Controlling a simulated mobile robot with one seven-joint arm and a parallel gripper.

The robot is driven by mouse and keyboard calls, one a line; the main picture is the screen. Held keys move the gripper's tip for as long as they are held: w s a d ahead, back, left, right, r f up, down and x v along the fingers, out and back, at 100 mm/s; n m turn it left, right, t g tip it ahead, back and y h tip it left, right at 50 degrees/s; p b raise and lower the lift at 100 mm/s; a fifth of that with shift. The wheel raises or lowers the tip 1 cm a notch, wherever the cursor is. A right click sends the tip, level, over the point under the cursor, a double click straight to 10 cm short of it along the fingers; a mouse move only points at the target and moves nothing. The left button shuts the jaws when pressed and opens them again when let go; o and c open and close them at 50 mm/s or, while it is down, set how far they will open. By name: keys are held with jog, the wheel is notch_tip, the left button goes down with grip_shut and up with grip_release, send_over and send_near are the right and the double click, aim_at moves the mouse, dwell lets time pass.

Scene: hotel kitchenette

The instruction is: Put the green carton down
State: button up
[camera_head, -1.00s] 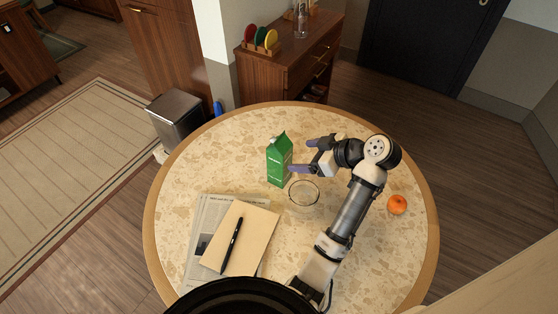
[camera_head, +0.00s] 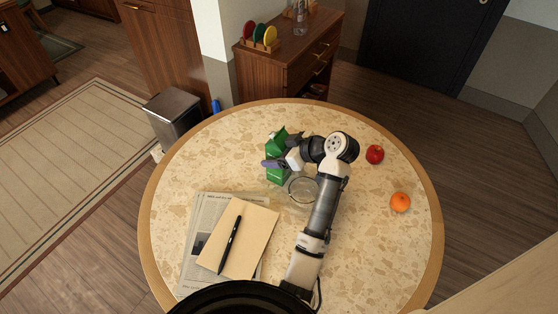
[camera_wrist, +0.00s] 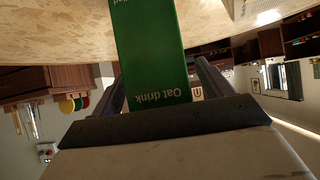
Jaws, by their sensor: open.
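The green carton (camera_head: 277,179) stands upright on the round table (camera_head: 230,155), left of the table's middle. My gripper (camera_head: 279,153) is at the carton with its fingers open, one on either side of it. In the wrist view the carton (camera_wrist: 150,50), with the words "Oat drink", shows between the two fingers. I cannot tell whether either finger touches it. The fingers and hand hide the carton's middle in the head view.
A clear glass bowl (camera_head: 303,191) stands close to the right of the carton, under my arm. A red apple (camera_head: 375,154) and an orange (camera_head: 400,202) lie at the right. A notebook (camera_head: 254,246) with a pen lies on a newspaper (camera_head: 205,222) at the front left. The table's far part is clear.

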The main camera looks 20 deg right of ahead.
jog(key=c, duration=1.2)
jog(key=shift+r, duration=0.1)
jog(key=shift+c, duration=1.2)
